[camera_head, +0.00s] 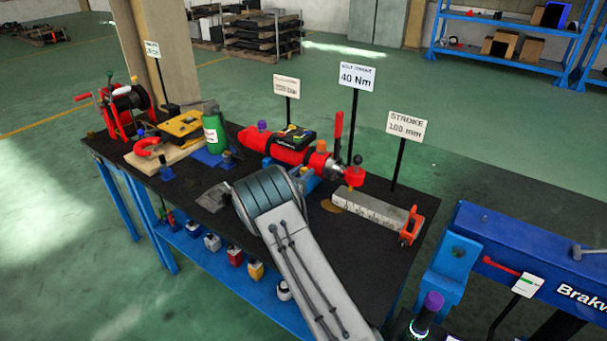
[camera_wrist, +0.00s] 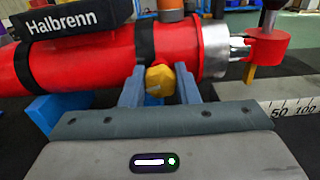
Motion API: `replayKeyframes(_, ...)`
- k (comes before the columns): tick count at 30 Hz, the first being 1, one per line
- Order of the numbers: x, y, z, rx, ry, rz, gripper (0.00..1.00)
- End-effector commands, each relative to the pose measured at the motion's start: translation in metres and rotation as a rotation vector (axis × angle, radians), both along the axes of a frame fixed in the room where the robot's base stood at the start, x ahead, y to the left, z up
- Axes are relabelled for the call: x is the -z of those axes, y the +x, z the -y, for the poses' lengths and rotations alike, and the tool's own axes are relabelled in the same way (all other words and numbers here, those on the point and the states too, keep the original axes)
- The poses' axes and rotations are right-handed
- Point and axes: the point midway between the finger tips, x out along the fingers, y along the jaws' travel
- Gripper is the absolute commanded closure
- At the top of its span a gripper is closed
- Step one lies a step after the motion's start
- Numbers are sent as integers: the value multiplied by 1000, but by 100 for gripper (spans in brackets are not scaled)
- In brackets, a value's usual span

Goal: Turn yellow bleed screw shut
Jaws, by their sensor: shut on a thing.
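The yellow bleed screw (camera_wrist: 160,80) is a faceted yellow knob in front of the red cylinder (camera_wrist: 95,55), between a black strap and the silver collar. My gripper (camera_wrist: 159,78) is shut on it, with one blue-grey finger on each side. In the head view my arm reaches over the bench to the near side of the red cylinder (camera_head: 275,150). My wrist hides the screw and most of the fingers there.
A steel ruler block (camera_head: 370,208) with an orange clamp lies right of the cylinder on the black bench top (camera_head: 375,270). A green bottle (camera_head: 214,133), yellow case (camera_head: 180,126) and red winch (camera_head: 122,108) stand left. A "40 Nm" sign (camera_head: 357,76) rises behind.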

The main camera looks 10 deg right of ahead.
Motion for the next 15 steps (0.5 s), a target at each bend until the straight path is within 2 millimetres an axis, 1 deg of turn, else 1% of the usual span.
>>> replayKeyframes(1, 3, 0, 1, 1, 9, 11, 95)
replayKeyframes(8, 6, 0, -1, 0, 95, 99, 95)
replayKeyframes(15, 9, -1, -1, -2, 234, 239, 95)
